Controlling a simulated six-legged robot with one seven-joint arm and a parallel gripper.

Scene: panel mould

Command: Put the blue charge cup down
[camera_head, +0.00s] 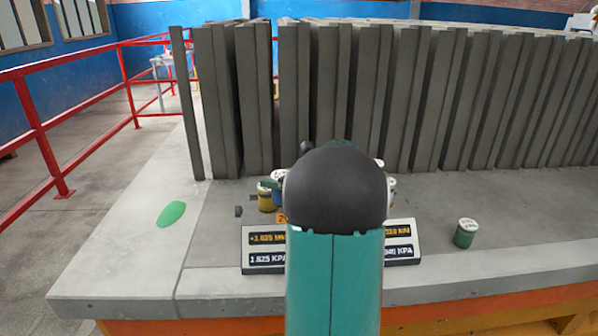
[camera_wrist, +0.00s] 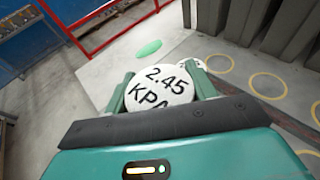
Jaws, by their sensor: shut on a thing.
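My gripper (camera_wrist: 160,80) is shut on a cup with a round white lid marked "2.45 KPA" (camera_wrist: 158,92). The lid lies between the two green fingers, and the cup's side is hidden there, so its colour does not show. In the head view my arm covers the gripper. A blue cup (camera_head: 278,192) shows partly at the left of my arm, beside a yellow cup (camera_head: 265,198); I cannot tell whether it is the held one. Another white lid (camera_wrist: 193,63) shows just behind the held cup in the wrist view.
A green cup (camera_head: 465,234) stands at the right on the grey bench (camera_head: 120,255). Tall grey panels (camera_head: 300,100) line the back. A display plate (camera_head: 262,262) is at the front. Yellow rings (camera_wrist: 220,63) mark the surface. A green patch (camera_head: 171,214) lies left, with clear room around it.

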